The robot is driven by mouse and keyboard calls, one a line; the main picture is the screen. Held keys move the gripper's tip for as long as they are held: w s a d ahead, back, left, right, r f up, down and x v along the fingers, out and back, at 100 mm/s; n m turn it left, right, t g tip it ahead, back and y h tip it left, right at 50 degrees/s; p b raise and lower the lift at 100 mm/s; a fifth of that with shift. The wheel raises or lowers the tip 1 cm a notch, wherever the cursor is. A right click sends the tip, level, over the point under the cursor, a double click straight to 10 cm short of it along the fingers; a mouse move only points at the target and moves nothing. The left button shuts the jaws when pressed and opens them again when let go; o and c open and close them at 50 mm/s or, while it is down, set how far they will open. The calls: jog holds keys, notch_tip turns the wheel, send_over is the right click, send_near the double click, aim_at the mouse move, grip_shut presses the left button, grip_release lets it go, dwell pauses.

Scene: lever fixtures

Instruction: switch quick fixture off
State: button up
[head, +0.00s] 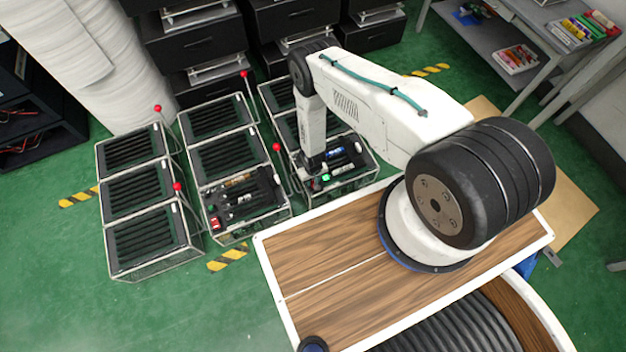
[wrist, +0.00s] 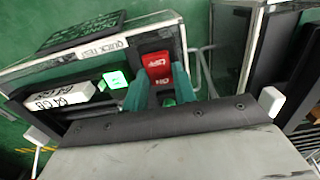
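The quick fixture, labelled "QUICK TEST" (wrist: 102,47), fills the upper left of the wrist view. It has a red rocker switch (wrist: 157,67) marked OFF and ON, with a green part low on it, and a lit green lamp (wrist: 116,79) to the left. My gripper (wrist: 163,78) is over the switch, its two teal fingers apart on either side of it. Whether they touch it is unclear. In the head view my arm reaches down to the near end of the right-hand row, where a green light (head: 326,178) glows; the fingertips are hidden there.
A neighbouring fixture (head: 240,200) has a red switch (head: 215,224) at its near left. Upright levers with red knobs (head: 276,147) stand between the rows. Black drawer units (head: 195,40) stand behind. My wooden-topped base is close in front; green floor is free at left.

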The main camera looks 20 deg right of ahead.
jog(key=shift+s+t, duration=0.35)
jog(key=shift+t, duration=0.85)
jog(key=shift+s+t, duration=0.25)
jog(key=shift+t, duration=1.35)
jog(key=shift+o, duration=0.2)
jog(key=o, duration=1)
jog(key=shift+c, duration=0.2)
